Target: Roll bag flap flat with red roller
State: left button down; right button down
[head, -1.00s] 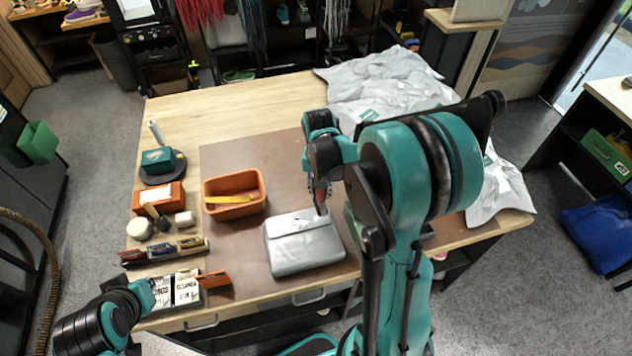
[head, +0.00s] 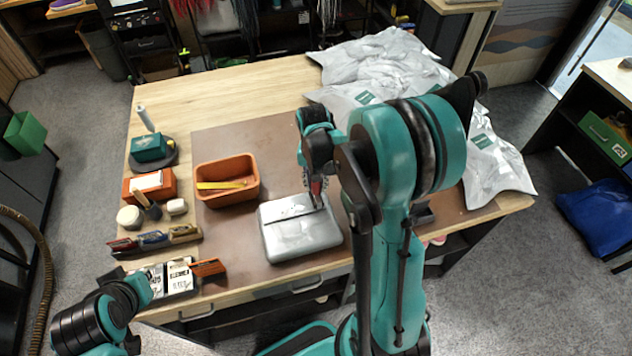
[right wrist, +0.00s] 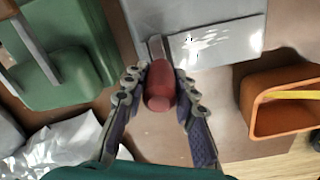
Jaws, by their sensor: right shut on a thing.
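The silver-grey bag (head: 300,237) lies flat on the brown mat, near the table's front edge. Its flap (head: 295,207) is the upper strip, bounded by a dark line. My right gripper (head: 317,190) is over the bag's far right corner, shut on the red roller (right wrist: 160,88). In the right wrist view the red handle sits between the fingers, and the roller's metal end reaches the bag (right wrist: 205,30). I cannot tell whether it presses on the flap.
An orange bin (head: 227,182) with a yellow item stands left of the bag. Brushes, boxes and bottles line the table's left side. Crumpled white plastic bags (head: 385,65) cover the far right. A green tray (right wrist: 55,60) shows in the right wrist view. The far middle tabletop is clear.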

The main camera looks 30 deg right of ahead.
jog(key=shift+f+b, duration=0.65)
dwell(0.6)
jog(key=shift+a, duration=0.15)
dwell(0.4)
jog(key=shift+w+a+f+b, duration=0.1)
jog(key=shift+w+a+b, duration=0.05)
jog(key=shift+a, duration=0.65)
jog(key=shift+w+a+b, duration=0.15)
jog(key=shift+a, duration=0.65)
jog(key=shift+w+a, duration=0.25)
jog(key=shift+a, duration=0.65)
jog(key=shift+w+a, duration=0.2)
jog(key=shift+a, duration=0.7)
jog(key=shift+a, duration=0.1)
